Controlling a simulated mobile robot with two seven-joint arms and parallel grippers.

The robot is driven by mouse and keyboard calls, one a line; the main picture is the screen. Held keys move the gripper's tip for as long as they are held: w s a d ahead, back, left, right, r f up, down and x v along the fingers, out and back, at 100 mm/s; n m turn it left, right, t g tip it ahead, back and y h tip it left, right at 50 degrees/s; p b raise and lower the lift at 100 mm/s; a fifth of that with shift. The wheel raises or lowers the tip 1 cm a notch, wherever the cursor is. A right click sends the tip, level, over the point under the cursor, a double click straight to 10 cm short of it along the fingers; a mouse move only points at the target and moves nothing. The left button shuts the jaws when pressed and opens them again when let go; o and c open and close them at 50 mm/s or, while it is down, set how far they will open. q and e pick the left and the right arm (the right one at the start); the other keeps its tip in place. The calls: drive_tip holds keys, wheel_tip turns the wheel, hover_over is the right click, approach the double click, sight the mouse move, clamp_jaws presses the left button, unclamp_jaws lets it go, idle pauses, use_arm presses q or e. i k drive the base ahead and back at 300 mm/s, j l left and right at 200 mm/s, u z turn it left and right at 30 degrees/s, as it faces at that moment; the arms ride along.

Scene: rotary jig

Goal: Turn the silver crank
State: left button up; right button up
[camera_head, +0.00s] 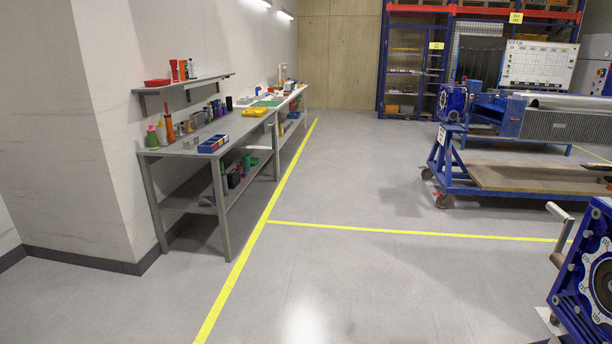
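A silver crank (560,212) shows at the right edge of the head view. Its pale cylindrical handle tops a thin arm that runs down beside a blue jig (588,275). The jig has a dark round hub with a pale ring and is cut off by the right and bottom edges of the picture. The crank's lower end is partly hidden at the jig's side. Neither of my grippers is in view, and nothing touches the crank.
A grey workbench (190,149) with bottles and bins stands along the left wall. A blue wheeled cart (463,185) with a wooden deck stands behind the jig. Yellow lines (400,232) mark the floor. The grey floor (370,280) between bench and jig is clear.

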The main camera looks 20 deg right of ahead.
sight(557, 258)
drive_tip(key=i+z, duration=0.25)
drive_tip(key=i, duration=0.3)
drive_tip(key=i+j+z, duration=0.25)
drive_tip(key=i, duration=0.35)
drive_tip(key=i+z, duration=0.35)
drive_tip(key=i, duration=0.95)
drive_tip(key=i+j+z, duration=0.1)
drive_tip(key=i+z, duration=0.4)
drive_tip(key=i, duration=0.7)
drive_tip(key=i+z, duration=0.35)
drive_tip(key=i, duration=0.25)
drive_tip(key=i+j+z, duration=0.1)
drive_tip(key=i+z, duration=0.25)
drive_tip(key=i, duration=0.2)
drive_tip(key=i+z, duration=0.45)
drive_tip(key=i+j+z, duration=0.1)
drive_tip(key=i+z, duration=0.4)
drive_tip(key=i+l+z, duration=0.1)
drive_tip(key=i+z, duration=0.35)
drive_tip(key=i+j+z, duration=0.1)
drive_tip(key=i+z, duration=0.35)
drive_tip(key=i, duration=0.15)
drive_tip(key=i+u, duration=0.3)
drive_tip(key=i+l+u, duration=0.3)
drive_tip(key=i+j+u, duration=0.1)
drive_tip(key=u, duration=1.35)
